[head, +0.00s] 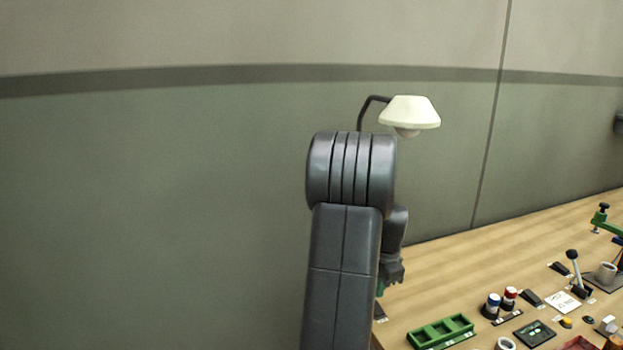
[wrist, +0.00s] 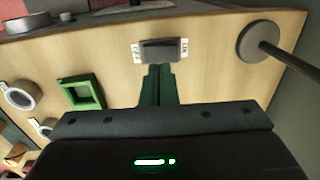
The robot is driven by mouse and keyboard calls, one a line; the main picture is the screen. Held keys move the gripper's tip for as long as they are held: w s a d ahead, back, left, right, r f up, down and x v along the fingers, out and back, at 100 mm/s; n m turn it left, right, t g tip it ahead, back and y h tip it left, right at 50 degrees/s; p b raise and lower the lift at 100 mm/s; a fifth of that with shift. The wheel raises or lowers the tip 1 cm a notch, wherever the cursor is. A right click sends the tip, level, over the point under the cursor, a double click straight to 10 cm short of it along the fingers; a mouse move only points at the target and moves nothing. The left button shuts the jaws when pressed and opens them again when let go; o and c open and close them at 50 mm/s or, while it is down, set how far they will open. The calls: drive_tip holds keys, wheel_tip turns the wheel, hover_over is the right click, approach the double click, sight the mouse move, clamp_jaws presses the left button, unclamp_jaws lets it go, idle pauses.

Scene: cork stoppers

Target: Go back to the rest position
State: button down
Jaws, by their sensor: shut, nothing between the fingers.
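My gripper (wrist: 158,70) shows in the wrist view with its dark green fingers together and nothing between them. It is above the wooden table (wrist: 210,75), and the fingertips appear just short of a dark block with white labels (wrist: 160,50). I cannot tell the height of the fingertips over the table. In the head view my arm stands up in the middle and hides most of the gripper. Cork stoppers cannot be made out in either view.
A white-shaded lamp (head: 410,112) stands behind my arm; its round base (wrist: 262,42) is right of my gripper in the wrist view. Wall fills the left.

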drive_tip(key=shift+w+f+b, duration=0.2)
drive_tip(key=shift+f+b, duration=0.2)
drive_tip(key=shift+b, duration=0.45)
drive_tip(key=shift+s+r+t+b, duration=0.1)
drive_tip(key=shift+t+b, duration=0.3)
drive_tip(key=shift+b, duration=0.5)
drive_tip(key=shift+w+b, duration=0.2)
drive_tip(key=shift+b, duration=0.6)
wheel_tip(320, 180, up, 7)
drive_tip(key=s, duration=0.1)
drive_tip(key=shift+s+d, duration=0.15)
drive_tip(key=shift+d, duration=0.05)
drive_tip(key=shift+f, duration=0.2)
